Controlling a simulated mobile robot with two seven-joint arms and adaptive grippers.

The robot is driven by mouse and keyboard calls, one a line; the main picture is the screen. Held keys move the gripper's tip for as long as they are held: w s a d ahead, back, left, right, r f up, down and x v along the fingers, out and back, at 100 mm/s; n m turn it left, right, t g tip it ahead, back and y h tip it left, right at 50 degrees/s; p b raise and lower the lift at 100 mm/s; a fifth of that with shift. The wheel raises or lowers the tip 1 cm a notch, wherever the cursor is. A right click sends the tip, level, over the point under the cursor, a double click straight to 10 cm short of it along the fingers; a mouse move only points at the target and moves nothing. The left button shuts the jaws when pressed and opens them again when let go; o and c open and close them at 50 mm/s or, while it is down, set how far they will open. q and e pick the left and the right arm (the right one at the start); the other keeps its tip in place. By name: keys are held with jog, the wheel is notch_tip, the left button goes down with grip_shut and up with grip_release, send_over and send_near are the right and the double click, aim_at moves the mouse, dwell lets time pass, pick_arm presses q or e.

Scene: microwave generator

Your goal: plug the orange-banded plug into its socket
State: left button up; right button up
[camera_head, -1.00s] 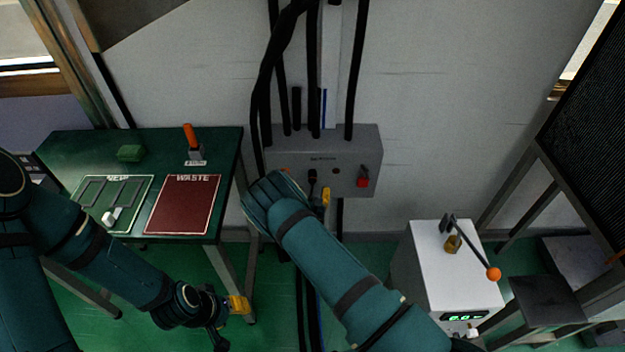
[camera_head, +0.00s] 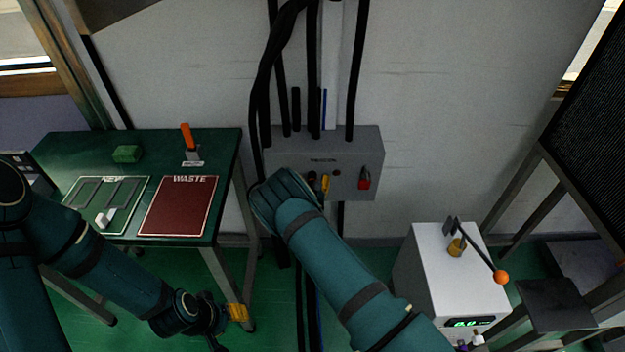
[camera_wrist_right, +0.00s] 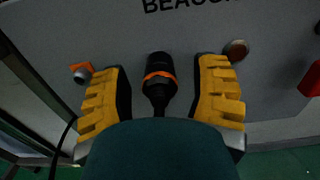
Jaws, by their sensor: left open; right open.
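The orange-banded plug (camera_wrist_right: 159,78) is black with an orange ring; in the right wrist view it is in front of the grey box, its lower end hidden behind my wrist. My right gripper (camera_wrist_right: 163,92) is open, with one yellow finger on each side of the plug and visible gaps between. In the head view a yellow fingertip of it (camera_head: 325,183) shows at the box front, and the plug is mostly hidden. An orange-rimmed round fitting (camera_wrist_right: 81,72) sits left of the fingers; whether it is the socket I cannot tell. My left gripper (camera_head: 237,312) is open and low, away from the box.
The grey wall box (camera_head: 350,150) has a red switch (camera_head: 364,179) and black cables above. A green table (camera_head: 75,150) with a red waste mat (camera_head: 180,205) stands left. A white cabinet (camera_head: 420,285) with an orange-knobbed lever (camera_head: 501,277) stands right.

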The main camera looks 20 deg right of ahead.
dwell(0.9)
grip_shut()
jog(key=shift+s+a, duration=0.1)
jog(key=shift+s, duration=0.05)
jog(key=shift+p+v, duration=1.8)
jog(key=shift+v, duration=1.05)
jog(key=shift+w+a+b, duration=0.3)
jog(key=shift+w+a, duration=0.1)
jog(key=shift+a, duration=0.35)
jog(key=shift+w+a+b, duration=0.3)
jog(key=shift+w+a, duration=0.05)
jog(key=shift+a, duration=0.4)
jog(key=shift+w+a+b, duration=0.3)
jog(key=shift+w+a, duration=0.1)
jog(key=shift+a, duration=0.3)
